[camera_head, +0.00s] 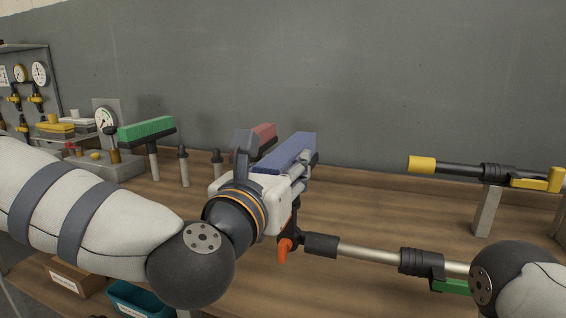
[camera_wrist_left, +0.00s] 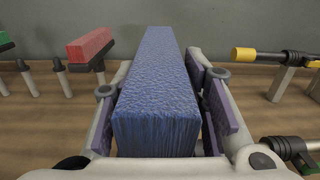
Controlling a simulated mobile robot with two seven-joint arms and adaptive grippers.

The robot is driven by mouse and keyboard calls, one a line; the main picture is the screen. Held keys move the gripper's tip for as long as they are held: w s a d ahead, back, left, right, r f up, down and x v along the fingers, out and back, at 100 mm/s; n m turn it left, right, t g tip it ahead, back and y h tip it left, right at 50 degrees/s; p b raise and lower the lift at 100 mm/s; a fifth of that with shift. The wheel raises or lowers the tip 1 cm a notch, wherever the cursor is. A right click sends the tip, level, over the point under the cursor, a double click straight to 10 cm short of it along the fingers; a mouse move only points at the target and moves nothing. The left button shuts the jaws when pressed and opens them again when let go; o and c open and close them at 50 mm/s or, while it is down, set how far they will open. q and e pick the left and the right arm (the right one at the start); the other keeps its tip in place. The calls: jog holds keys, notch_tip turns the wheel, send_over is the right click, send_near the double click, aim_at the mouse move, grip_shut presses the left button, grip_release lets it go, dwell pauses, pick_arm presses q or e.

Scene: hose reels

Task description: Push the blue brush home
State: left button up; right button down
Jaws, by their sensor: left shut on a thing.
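The blue brush (camera_head: 285,153) is a long block of blue bristles. My left gripper (camera_head: 298,180) is shut on it in the middle of the head view, above the bench. In the left wrist view the brush (camera_wrist_left: 158,85) lies lengthwise between the two fingers of the left gripper (camera_wrist_left: 163,92), bristles up. Its mounting end is hidden by the gripper. A silver wand (camera_head: 370,252) with black collars runs from below the left gripper to the right; whether it touches the brush cannot be told. My right gripper is not in view; only part of that arm shows at lower right.
A green brush (camera_head: 146,130) and a red brush (camera_head: 264,137) stand on posts at the back left. A yellow-tipped black wand (camera_head: 450,168) rests on a post at right. Gauges (camera_head: 105,120) stand at far left.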

pick_arm(q)
jog(key=shift+f, duration=0.1)
jog(key=o, duration=1.5)
jog(key=shift+c, duration=0.2)
jog(key=shift+s, duration=0.1)
jog(key=v, duration=0.7)
jog(key=shift+s, duration=0.1)
